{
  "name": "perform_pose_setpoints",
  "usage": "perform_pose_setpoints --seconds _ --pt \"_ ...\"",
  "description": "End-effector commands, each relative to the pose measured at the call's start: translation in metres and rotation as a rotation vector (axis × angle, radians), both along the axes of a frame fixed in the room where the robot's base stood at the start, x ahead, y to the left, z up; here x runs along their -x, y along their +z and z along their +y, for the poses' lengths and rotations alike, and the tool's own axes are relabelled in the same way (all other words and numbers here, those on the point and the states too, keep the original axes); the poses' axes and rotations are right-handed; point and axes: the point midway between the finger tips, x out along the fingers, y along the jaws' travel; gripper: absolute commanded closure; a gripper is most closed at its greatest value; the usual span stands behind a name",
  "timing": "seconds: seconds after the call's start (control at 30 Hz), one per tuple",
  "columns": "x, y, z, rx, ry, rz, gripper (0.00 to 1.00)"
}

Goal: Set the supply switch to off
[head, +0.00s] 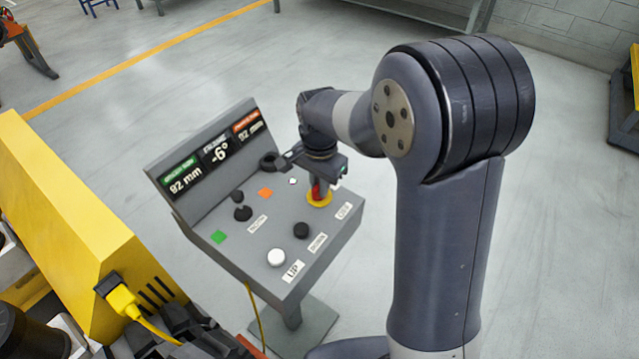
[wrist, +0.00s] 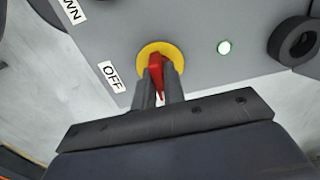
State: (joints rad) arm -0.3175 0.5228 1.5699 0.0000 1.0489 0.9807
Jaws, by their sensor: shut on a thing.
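The supply switch (head: 319,201) is a red handle on a yellow round plate at the right part of a grey console. In the wrist view the red handle (wrist: 156,68) stands between the two fingers of my gripper (wrist: 161,80), which is shut on it. My gripper (head: 316,187) reaches down onto the switch from above in the head view and hides part of it. An OFF label (wrist: 111,76) lies on the panel to the left of the yellow plate in the wrist view. A small lamp (wrist: 223,47) on the panel is lit whitish green.
The console (head: 205,262) also carries a white button (head: 276,257), a black button (head: 301,230), a black joystick (head: 242,208) and a black ring (head: 272,161). Its displays (head: 215,150) read 92 mm and -6°. A yellow machine (head: 70,205) stands at the left.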

Motion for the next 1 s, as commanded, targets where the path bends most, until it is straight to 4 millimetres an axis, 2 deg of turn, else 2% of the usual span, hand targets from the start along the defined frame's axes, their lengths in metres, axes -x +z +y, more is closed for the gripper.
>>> perform_pose_setpoints --seconds 0.27,0.47,1.0 --pt "0.0000 0.0003 0.0000 0.000 0.022 0.000 1.00" --pt "-0.0001 0.0005 0.0000 0.000 0.106 0.000 1.00" --pt "-0.0003 0.0006 0.0001 -0.001 0.583 -0.001 1.00"
